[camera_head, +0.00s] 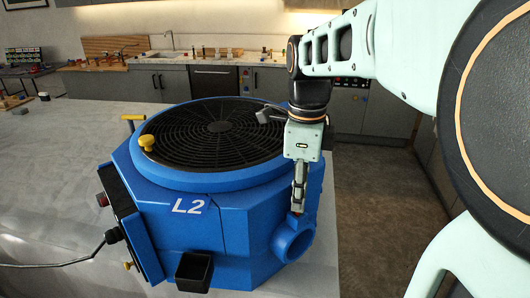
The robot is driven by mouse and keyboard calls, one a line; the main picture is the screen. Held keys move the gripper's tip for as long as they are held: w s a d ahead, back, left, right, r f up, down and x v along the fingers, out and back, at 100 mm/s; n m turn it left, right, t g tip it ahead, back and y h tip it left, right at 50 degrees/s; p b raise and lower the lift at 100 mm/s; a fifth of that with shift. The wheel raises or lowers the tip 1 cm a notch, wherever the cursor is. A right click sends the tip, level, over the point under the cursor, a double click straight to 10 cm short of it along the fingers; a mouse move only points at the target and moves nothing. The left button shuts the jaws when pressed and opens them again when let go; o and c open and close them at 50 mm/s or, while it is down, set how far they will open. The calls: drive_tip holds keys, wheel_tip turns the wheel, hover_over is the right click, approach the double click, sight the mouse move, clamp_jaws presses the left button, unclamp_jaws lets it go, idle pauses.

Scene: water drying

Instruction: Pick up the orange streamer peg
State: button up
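I cannot make out an orange streamer peg for certain. A blue machine (215,238) marked L2 stands on the pale counter, with a round black grille on top. A yellow-orange knob-shaped piece (147,142) sits on the left front of its rim. A round blue outlet (276,241) sticks out at its lower right. My gripper (297,211) points down, its tips just above or in front of this outlet. I see its fingers edge-on, so their opening is hidden. A small orange-brown patch shows at the tips; I cannot tell whether it is an object.
Another yellow handle (133,118) is behind the machine's left side. A black box (194,272) is on its front, and a cable (60,264) runs left from its side panel. The pale counter (50,190) is mostly clear at left. Kitchen cabinets line the back.

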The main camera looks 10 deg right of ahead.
drive_tip(key=shift+a+f, duration=0.1)
drive_tip(key=shift+f, duration=0.05)
clamp_jaws()
idle(0.4)
